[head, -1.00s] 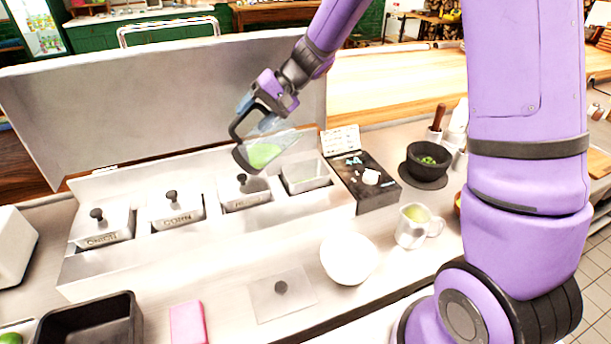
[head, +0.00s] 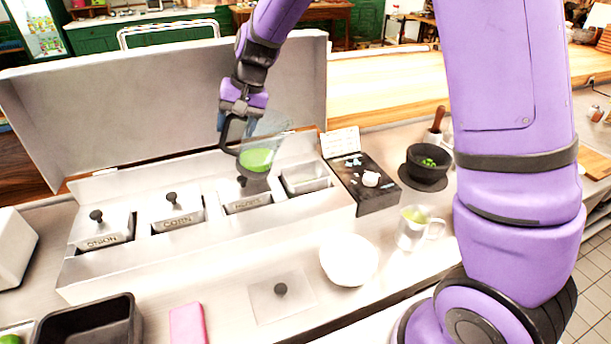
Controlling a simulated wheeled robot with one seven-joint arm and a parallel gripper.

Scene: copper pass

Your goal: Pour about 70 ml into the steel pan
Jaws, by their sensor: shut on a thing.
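My gripper (head: 240,118) is shut on the dark handle of a clear jug (head: 272,140). Green contents (head: 257,158) show low in the jug. The jug hangs above the steel rail, over the herb lid and just left of an open steel pan (head: 306,180). The pan is the uncovered one at the right end of the rail. I see no stream between jug and pan. Whether the pan holds any liquid is too small to tell.
Lidded pans marked onion (head: 100,228) and corn (head: 177,210) fill the rail's left. A white bowl (head: 348,262) and loose lid (head: 281,296) lie in front.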

